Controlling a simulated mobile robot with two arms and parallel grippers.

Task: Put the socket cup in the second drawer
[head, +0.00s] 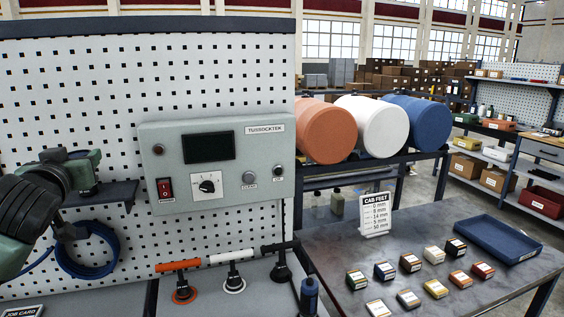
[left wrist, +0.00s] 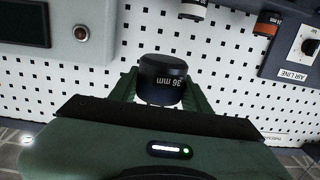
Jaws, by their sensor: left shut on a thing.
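A dark socket cup (left wrist: 163,80) with white "36 mm" lettering, upside down in the picture, shows in the left wrist view. My left gripper (left wrist: 160,92) is shut on it, a green finger at each side. In the head view my left gripper (head: 78,168) is at the left edge, in front of the pegboard and by a small dark shelf; I cannot make out the cup clearly there. My right gripper is not in view. I cannot identify the second drawer in these frames.
A grey control box (head: 218,160) stands out from the pegboard (head: 80,80). A blue hose coil (head: 88,262) hangs below my gripper. Orange, white and black handles stand on the bench.

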